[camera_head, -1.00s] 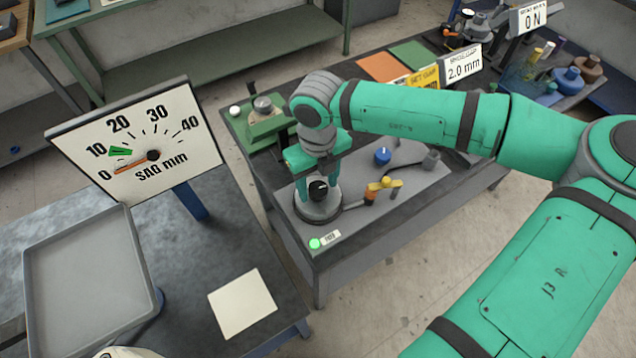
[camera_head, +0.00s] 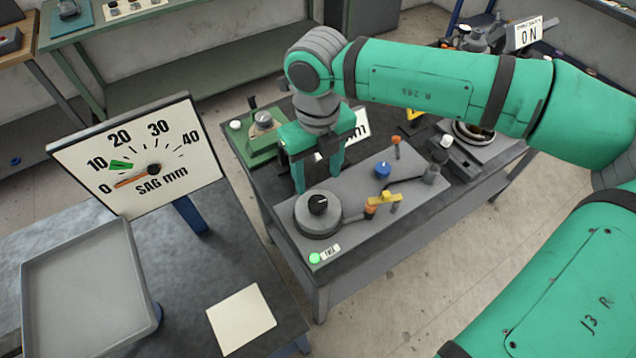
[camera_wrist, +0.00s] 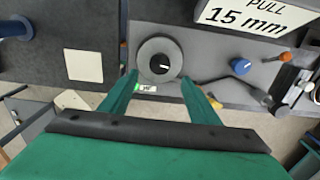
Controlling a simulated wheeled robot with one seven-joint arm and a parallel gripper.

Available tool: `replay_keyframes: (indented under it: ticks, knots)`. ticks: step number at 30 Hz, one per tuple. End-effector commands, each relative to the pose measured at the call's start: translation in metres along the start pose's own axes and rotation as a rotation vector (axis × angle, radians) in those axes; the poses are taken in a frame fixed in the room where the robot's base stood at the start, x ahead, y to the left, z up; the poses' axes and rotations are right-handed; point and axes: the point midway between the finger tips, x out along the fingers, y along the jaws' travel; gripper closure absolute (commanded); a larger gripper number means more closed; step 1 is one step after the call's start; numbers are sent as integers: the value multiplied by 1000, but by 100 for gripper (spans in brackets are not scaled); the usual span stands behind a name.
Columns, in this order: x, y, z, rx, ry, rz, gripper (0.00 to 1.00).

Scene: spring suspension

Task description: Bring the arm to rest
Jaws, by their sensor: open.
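My green arm reaches in from the right in the head view. My gripper (camera_head: 318,178) points down above the grey bench plate, behind a round grey base with a black knob (camera_head: 318,206). Its two green fingers are apart with nothing between them. In the wrist view my gripper (camera_wrist: 160,82) shows open fingers at either side of the picture's middle, and the round base with its black knob (camera_wrist: 160,62) lies beyond them. The fingers look clear of the knob.
A dial sign reading SAG mm (camera_head: 140,155) stands at left above a grey tray (camera_head: 85,290). A blue knob (camera_head: 382,170) and a yellow lever (camera_head: 388,198) sit on the plate. A green fixture (camera_head: 258,135) stands behind. Floor right of the bench is clear.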

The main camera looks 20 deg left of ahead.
Motion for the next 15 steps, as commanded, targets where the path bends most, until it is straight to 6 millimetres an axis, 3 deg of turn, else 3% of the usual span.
replay_keyframes:
  ticks: [5,15]
  knots:
    - [-10,0,0,0,-1,-1,44]
    - [-10,0,0,0,-1,0,44]
